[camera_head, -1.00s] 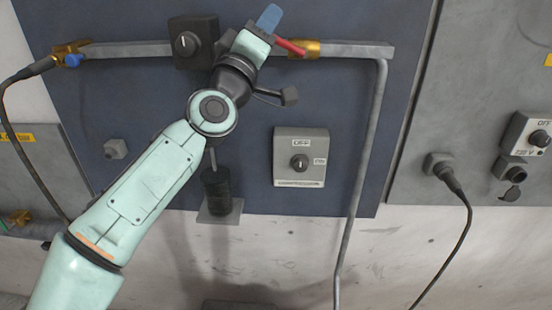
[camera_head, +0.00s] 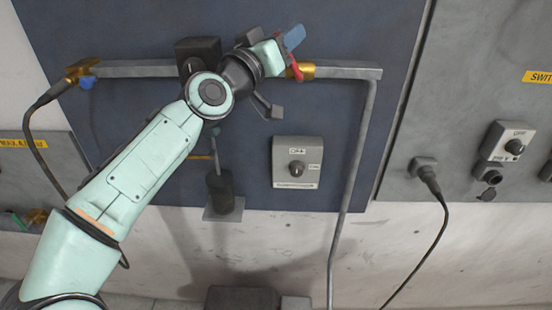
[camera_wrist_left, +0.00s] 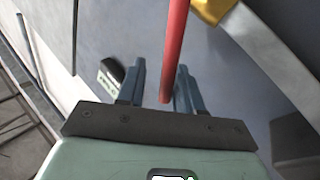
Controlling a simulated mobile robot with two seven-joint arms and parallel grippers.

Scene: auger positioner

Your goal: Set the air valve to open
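The air valve is a brass fitting (camera_head: 306,71) on the grey pipe, with a red lever handle (camera_head: 297,72) on its left side. In the head view the handle rises steeply from the brass toward my left gripper (camera_head: 292,38), which covers its upper part. In the left wrist view, the red handle (camera_wrist_left: 174,55) reaches down toward the gap between my two blue fingers (camera_wrist_left: 160,72), nearer the right one. The fingers stand apart with a gap visible left of the handle, so the gripper looks open. Contact is unclear. My right gripper is out of view.
A grey switch box (camera_head: 297,162) is mounted below the valve. A dark knob box (camera_head: 198,50) sits left, partly behind my arm. A pipe (camera_head: 352,180) runs down on the right, and another brass fitting (camera_head: 80,70) is at the far left.

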